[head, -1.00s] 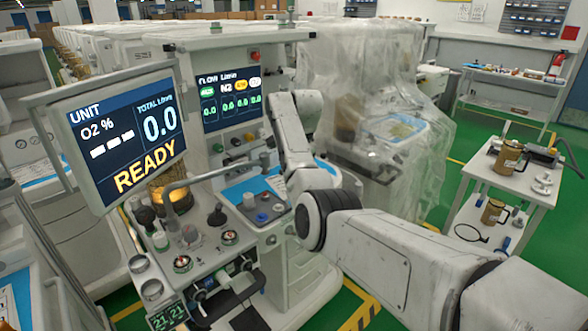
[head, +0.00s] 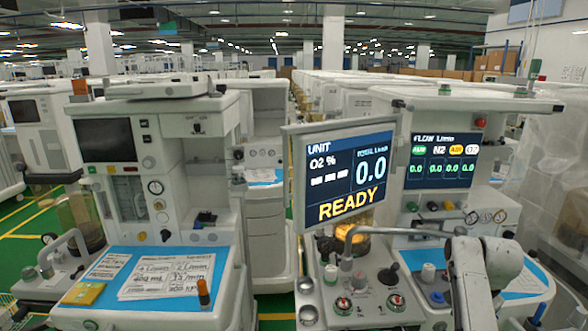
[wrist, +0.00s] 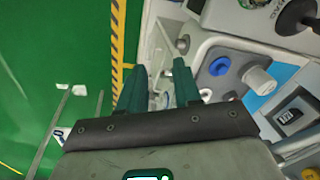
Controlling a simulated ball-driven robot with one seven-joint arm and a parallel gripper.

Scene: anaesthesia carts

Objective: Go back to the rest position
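In the wrist view my gripper (wrist: 157,82) has two dark green fingers standing apart, with no object held between them. It is over the edge of a cart's work surface, close to a blue knob (wrist: 219,66) and a white knob (wrist: 258,80). In the head view part of my arm shows at the lower right, in front of the lit anaesthesia cart (head: 375,104). My fingers do not show there. The cart's screen (head: 345,172) reads READY, O2 % and 0.0.
A second cart (head: 200,121) with a dark screen, paper sheets (head: 165,275) and an orange-capped bottle (head: 203,291) stands at the left. Rows of carts fill the back.

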